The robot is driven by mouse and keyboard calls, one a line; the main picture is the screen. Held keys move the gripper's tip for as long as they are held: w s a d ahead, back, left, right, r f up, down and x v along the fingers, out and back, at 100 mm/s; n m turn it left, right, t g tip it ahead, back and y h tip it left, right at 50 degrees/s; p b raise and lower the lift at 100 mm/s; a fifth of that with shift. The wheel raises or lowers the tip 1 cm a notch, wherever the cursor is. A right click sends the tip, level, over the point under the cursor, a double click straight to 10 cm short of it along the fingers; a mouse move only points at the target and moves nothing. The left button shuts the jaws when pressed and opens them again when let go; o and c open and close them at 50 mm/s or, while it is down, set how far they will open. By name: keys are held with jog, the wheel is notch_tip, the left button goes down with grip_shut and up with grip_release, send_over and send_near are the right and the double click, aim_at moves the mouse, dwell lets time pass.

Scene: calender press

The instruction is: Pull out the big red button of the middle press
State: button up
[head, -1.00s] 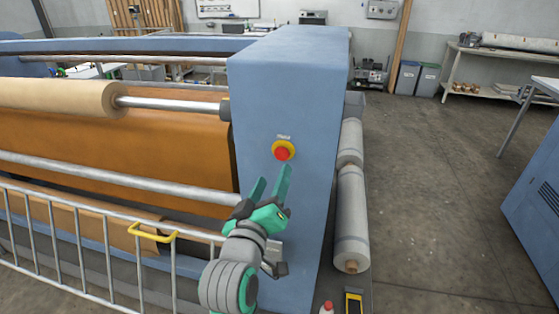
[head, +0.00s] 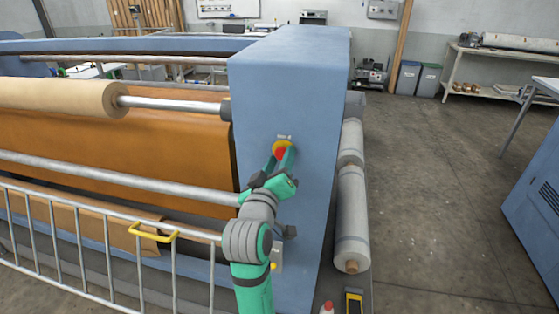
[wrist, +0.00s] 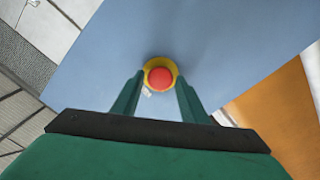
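The big red button (head: 280,153) sits on a yellow round base on the blue end housing (head: 290,90) of the press. In the head view my gripper (head: 279,158) is at the button, its green fingers partly covering it. In the wrist view the red button (wrist: 161,77) and its yellow ring (wrist: 161,62) show between and just beyond the two fingertips. My gripper is open, with one finger to each side of the button. I cannot tell whether the fingertips touch it.
A railing with a yellow handle (head: 153,233) stands in front of the rollers at left. Open floor (head: 430,170) lies to the right.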

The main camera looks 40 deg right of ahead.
grip_shut()
jog(key=shift+s+a, duration=0.25)
jog(key=shift+a, duration=0.8)
jog(key=shift+s+d, duration=0.3)
jog(key=shift+d, duration=0.05)
jog(key=shift+o, duration=2.1)
grip_release()
jog(key=shift+s, duration=0.1)
jog(key=shift+a, duration=0.15)
